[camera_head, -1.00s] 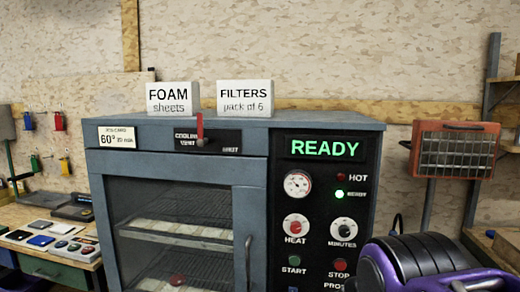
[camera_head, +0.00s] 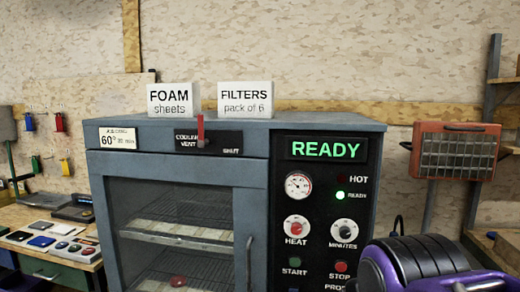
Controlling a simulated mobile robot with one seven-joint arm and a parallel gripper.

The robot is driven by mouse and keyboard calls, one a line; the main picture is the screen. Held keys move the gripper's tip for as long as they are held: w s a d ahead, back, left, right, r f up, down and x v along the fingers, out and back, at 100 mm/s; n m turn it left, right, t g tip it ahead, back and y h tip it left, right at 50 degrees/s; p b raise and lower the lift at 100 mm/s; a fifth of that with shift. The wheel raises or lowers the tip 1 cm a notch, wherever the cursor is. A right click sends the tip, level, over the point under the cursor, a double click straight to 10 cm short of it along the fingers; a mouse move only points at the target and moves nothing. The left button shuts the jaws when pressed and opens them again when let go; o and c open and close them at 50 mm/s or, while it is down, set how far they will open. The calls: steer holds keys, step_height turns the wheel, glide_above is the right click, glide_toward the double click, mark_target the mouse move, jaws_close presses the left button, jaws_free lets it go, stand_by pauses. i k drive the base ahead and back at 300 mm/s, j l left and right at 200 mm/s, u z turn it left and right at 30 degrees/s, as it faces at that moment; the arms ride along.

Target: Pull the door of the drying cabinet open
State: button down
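The drying cabinet (camera_head: 330,122) is a blue-grey box with a black control panel on its right. Its glass door (camera_head: 222,171) looks closed, and wire shelves with pale sheets and a small red round thing show behind the glass. A vertical bar handle (camera_head: 249,262) is on the door's right frame; its lower end is cut off by the picture edge. The display (camera_head: 325,149) reads READY, and the green READY lamp is lit while the HOT lamp is dark. A red lever (camera_head: 200,130) stands upright at the cooling vent slot. My gripper is not in view.
A purple and black rounded object (camera_head: 420,262), perhaps part of my arm, fills the lower right. A workbench (camera_head: 25,218) with small items stands at left. FOAM (camera_head: 174,98) and FILTERS (camera_head: 245,97) boxes sit on the cabinet. An orange heater-like unit (camera_head: 455,150) is at right.

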mark_target(249, 177)
steer(key=i+j, duration=0.65)
steer(key=j, duration=0.45)
steer(key=l, duration=0.6)
steer(key=k+u, duration=0.05)
